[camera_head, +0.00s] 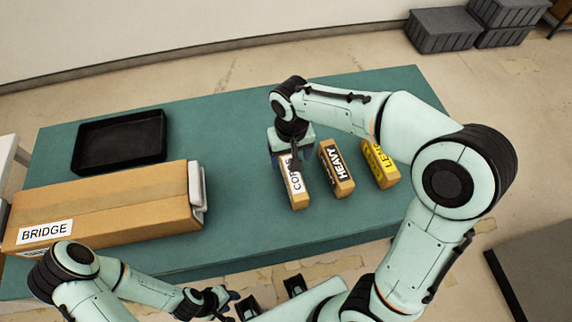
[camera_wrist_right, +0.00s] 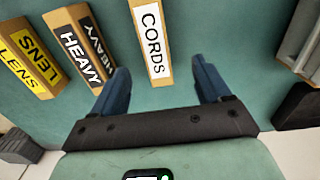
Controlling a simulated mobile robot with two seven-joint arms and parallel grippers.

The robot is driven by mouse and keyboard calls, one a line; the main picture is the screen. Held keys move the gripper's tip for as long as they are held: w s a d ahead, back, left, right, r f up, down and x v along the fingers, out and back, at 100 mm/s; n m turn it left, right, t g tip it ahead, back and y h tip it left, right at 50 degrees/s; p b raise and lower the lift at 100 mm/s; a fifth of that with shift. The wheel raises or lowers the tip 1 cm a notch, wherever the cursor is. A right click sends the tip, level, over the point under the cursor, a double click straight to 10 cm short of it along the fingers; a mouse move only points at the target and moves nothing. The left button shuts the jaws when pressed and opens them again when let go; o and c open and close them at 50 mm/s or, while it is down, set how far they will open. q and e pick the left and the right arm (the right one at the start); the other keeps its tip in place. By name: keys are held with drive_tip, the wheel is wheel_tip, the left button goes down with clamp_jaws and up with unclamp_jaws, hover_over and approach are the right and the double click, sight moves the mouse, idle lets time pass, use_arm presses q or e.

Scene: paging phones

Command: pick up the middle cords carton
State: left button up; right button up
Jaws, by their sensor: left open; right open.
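The cords carton (camera_head: 296,190) is a small tan box with a white CORDS label, at the left end of a row of three on the teal table. It also shows in the right wrist view (camera_wrist_right: 152,40). The row's middle carton is labelled HEAVY (camera_head: 336,168), not CORDS. My right gripper (camera_head: 289,162) is open above the cords carton and hides its far end. In the right wrist view, one end of the carton shows between the blue fingers (camera_wrist_right: 161,80); contact cannot be told. My left gripper (camera_head: 228,302) is low near the table's front edge, its fingers mostly unclear.
The yellow-labelled LENS carton (camera_head: 380,164) stands right of the HEAVY one. A long BRIDGE box (camera_head: 120,205) and a black tray (camera_head: 120,143) take up the table's left side. Teal table (camera_head: 235,200) is bare between the BRIDGE box and the cartons. Grey crates (camera_head: 442,30) stand behind.

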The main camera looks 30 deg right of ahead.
sight(293, 173)
drive_tip(key=f, duration=0.6)
drive_tip(key=shift+s+f+b, duration=0.2)
drive_tip(key=shift+s+b, duration=0.1)
drive_tip(key=shift+b, duration=0.05)
drive_tip(key=shift+w+d+f, duration=0.1)
drive_tip(key=shift+d+f, duration=0.05)
drive_tip(key=shift+f, duration=0.9)
drive_tip(key=shift+w+d+f, duration=0.1)
drive_tip(key=shift+d+f, duration=0.05)
drive_tip(key=shift+f, duration=0.85)
drive_tip(key=shift+d+f, duration=0.15)
drive_tip(key=shift+f, duration=0.9)
drive_tip(key=c, duration=1.2)
drive_tip(key=shift+r, duration=0.1)
drive_tip(key=shift+c, duration=0.2)
